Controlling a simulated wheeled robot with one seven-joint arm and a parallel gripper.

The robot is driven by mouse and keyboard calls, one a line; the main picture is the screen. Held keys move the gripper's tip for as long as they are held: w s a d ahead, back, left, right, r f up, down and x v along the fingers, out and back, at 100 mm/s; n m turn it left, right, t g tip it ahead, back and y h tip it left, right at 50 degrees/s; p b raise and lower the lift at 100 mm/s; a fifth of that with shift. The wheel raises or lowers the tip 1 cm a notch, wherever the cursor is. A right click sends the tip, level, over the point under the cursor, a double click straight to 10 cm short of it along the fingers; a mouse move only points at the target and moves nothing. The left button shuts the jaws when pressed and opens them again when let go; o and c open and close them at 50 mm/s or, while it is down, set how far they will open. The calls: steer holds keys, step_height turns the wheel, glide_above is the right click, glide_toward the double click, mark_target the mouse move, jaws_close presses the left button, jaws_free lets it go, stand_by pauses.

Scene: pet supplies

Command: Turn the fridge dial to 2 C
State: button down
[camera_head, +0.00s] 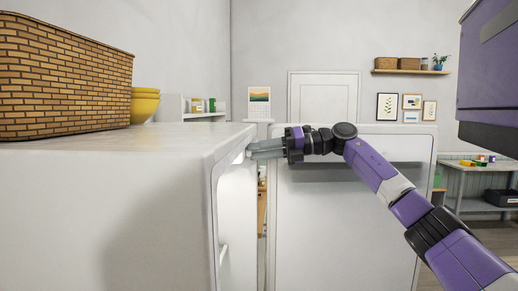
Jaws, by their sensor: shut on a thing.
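The white fridge (120,215) fills the left and lower left of the head view. Its front opening is at the right edge, with a lit inside wall. My gripper (252,153) reaches in from the right, just below the fridge's top edge. Its grey fingers point left, and their tips are at the upper part of the opening. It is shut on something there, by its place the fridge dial. The dial itself, its marks and its setting are hidden from this view.
A wicker basket (60,80) and yellow bowls (145,104) stand on the fridge top. A large white panel (345,235), perhaps the open fridge door, stands behind my arm. A narrow gap separates it from the fridge. A side table (480,170) is at the far right.

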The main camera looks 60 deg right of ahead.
steer(key=shift+m, duration=0.5)
steer(key=c, duration=1.4)
jaws_free()
steer(key=shift+c, duration=0.2)
steer(key=b+v, duration=0.1)
steer(key=v, duration=0.6)
steer(key=shift+s+d+b, duration=0.3)
steer(key=shift+s+b, duration=0.05)
